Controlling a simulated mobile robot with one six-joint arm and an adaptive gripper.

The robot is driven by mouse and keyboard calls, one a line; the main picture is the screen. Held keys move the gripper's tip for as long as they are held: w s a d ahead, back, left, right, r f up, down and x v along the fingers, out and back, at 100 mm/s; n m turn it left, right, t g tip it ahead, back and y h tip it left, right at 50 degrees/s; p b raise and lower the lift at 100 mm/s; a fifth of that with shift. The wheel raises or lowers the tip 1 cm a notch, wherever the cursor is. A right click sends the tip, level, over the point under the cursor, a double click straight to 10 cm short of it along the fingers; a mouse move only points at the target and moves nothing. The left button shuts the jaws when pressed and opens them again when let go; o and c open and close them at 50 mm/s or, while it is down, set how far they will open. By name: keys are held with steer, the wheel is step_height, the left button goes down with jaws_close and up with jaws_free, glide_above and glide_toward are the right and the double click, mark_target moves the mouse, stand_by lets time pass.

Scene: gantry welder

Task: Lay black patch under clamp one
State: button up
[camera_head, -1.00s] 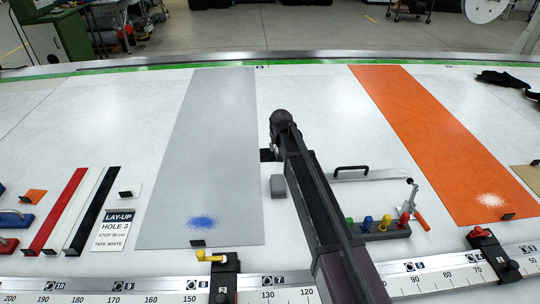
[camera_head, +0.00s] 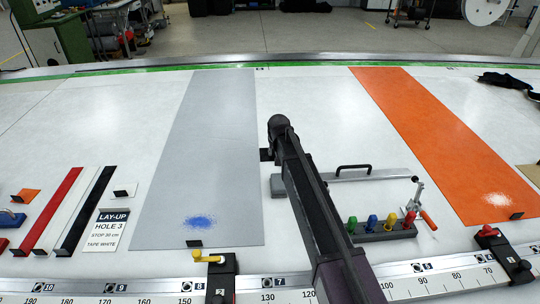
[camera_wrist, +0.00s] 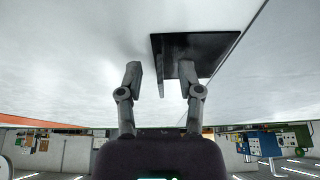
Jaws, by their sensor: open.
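The black patch (camera_wrist: 218,48) lies flat on the pale table in the wrist view, with an upright tab between the fingers of my gripper (camera_wrist: 159,80). My gripper is open, with a finger on either side of the tab; I cannot tell whether either touches it. In the head view, a dark edge, apparently of the patch (camera_head: 265,155), shows beside the grey strip, and my arm hides the gripper. A red-handled clamp (camera_head: 503,256), apparently clamp one, sits on the front rail by the orange strip's near end.
A yellow-handled clamp marked 2 (camera_head: 222,275) sits at the grey strip (camera_head: 210,140). The orange strip (camera_head: 440,140) lies right. A rack of coloured pegs (camera_head: 382,231), a toggle tool (camera_head: 418,203) and a handled bar (camera_head: 365,174) lie right of my arm.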

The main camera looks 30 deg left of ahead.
stand_by(0.3)
jaws_close()
steer(key=shift+r, duration=0.25)
step_height(320, 180, up, 10)
steer(key=p, duration=1)
steer(key=shift+f, duration=0.2)
stand_by(0.6)
